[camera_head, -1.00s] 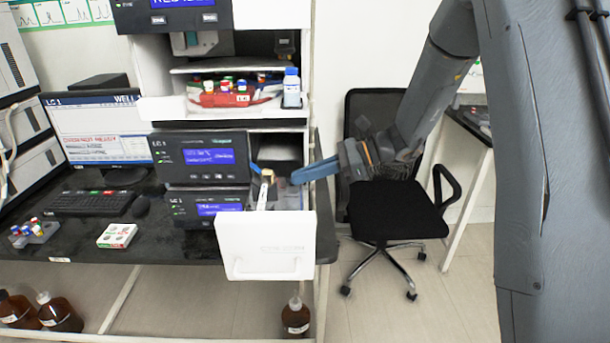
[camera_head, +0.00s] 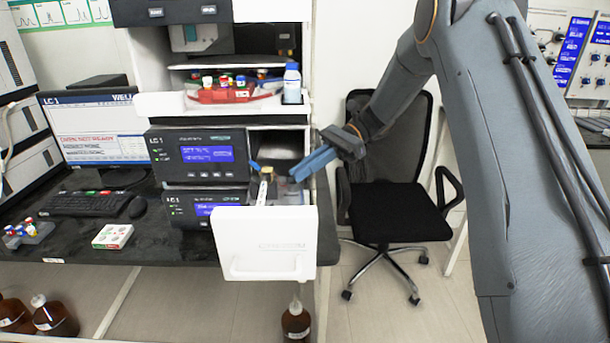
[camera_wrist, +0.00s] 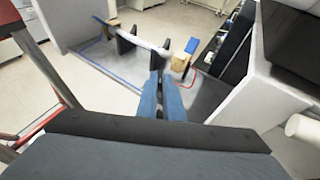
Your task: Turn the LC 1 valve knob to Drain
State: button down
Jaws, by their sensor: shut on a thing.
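My gripper (camera_head: 295,177) has blue fingers close together, over the right side of the open white drawer (camera_head: 260,243) of the LC 1 stack. In the wrist view my gripper (camera_wrist: 162,80) is shut on a small dark part at its tips, beside black clips (camera_wrist: 126,42) inside the drawer. I cannot tell whether that part is the valve knob; no knob or Drain mark is readable. A pale column (camera_head: 262,190) with a brass-coloured fitting (camera_head: 267,173) lies in the drawer, close to the fingers. It also shows in the wrist view (camera_wrist: 148,44).
LC 1 display modules (camera_head: 200,155) stand left of the drawer. A monitor (camera_head: 95,128) and keyboard (camera_head: 75,202) are on the bench. An office chair (camera_head: 385,210) stands at right.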

jog(key=shift+w+a+n+g+h+b, duration=0.1)
jog(key=shift+w+n+g+h+b, duration=0.1)
jog(key=shift+n+g+h+b, duration=0.45)
jog(key=shift+n+g, duration=0.25)
jog(key=c, duration=1.9)
grip_release()
jog(key=b+v, duration=0.2)
jog(key=v, duration=0.5)
jog(key=shift+w+d, duration=0.2)
jog(key=shift+d, duration=0.1)
jog(key=shift+r, duration=0.15)
